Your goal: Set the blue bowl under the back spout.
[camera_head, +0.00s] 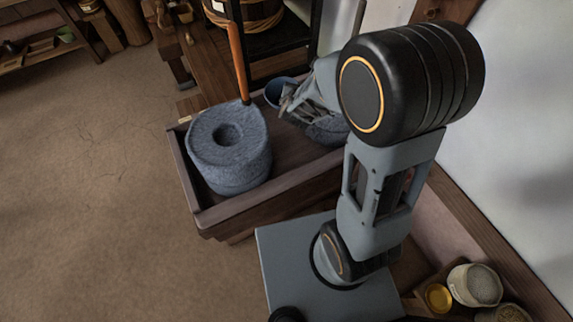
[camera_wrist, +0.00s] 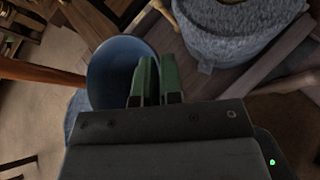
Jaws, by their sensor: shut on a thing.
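The blue bowl (camera_head: 277,92) shows at the far side of the wooden trough in the head view, partly behind my gripper (camera_head: 289,104). In the wrist view the bowl (camera_wrist: 108,66) is large, with its open inside facing the camera. My gripper's green fingers (camera_wrist: 156,70) are close together at the bowl's right edge, shut on its rim. I cannot tell whether the bowl touches anything below. I cannot make out the back spout in either view.
A second stone (camera_head: 328,130) is partly hidden by my arm. A dark rack (camera_head: 285,45) stands behind. Open floor (camera_head: 90,190) lies left.

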